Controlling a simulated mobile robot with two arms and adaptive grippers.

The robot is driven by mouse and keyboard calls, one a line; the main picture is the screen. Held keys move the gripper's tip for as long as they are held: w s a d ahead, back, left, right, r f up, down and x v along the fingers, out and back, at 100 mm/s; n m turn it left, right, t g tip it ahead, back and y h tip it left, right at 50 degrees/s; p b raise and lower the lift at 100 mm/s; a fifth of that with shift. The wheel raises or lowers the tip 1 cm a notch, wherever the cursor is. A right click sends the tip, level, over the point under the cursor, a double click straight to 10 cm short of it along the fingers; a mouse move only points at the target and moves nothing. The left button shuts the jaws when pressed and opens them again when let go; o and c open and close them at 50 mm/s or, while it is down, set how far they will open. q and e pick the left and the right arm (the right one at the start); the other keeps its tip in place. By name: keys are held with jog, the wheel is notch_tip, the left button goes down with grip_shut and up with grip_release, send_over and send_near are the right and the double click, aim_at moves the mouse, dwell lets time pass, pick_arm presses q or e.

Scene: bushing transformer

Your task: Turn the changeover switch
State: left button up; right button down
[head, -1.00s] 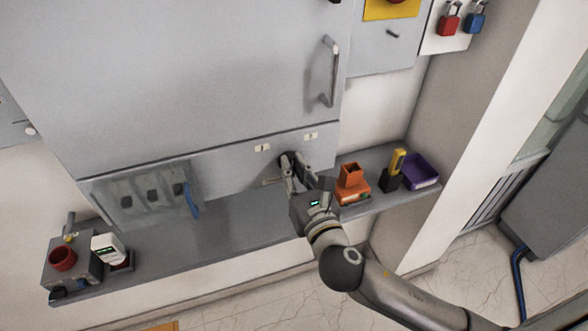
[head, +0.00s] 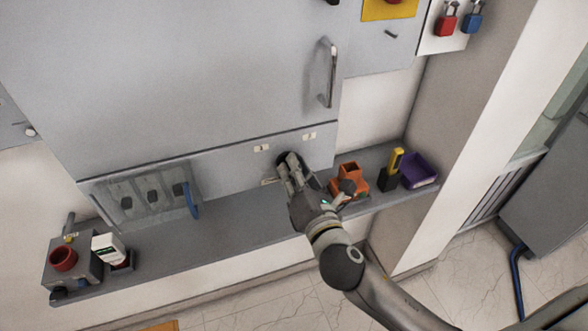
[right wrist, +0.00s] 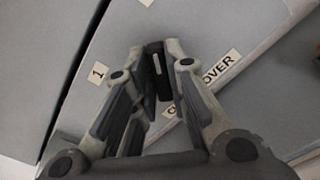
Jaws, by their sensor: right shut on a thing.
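The changeover switch is a black knob (right wrist: 153,66) with a white line on it, on the grey panel below the cabinet door. In the right wrist view it sits between my right fingertips (right wrist: 160,68), which are closed around it. A label ending in "OVER" (right wrist: 222,68) is beside it, partly covered by a finger, and a "1" label (right wrist: 97,73) is on the other side. In the head view my right gripper (head: 289,167) hides most of the knob, and the wrist is rolled. Which position the knob points to is unclear. My left gripper is out of view.
A grey shelf (head: 232,228) runs below the panel. On it are an orange holder (head: 350,172), a yellow tool (head: 397,160) and a purple bin (head: 419,170) at right. A door handle (head: 328,75) is above.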

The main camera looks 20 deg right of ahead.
jog(key=shift+m, duration=0.5)
jog(key=c, duration=1.4)
grip_release()
jog(key=shift+c, duration=0.2)
jog(key=shift+s, duration=0.1)
jog(key=s, duration=1.2)
jog(key=shift+d, duration=0.25)
jog(key=shift+w, duration=0.1)
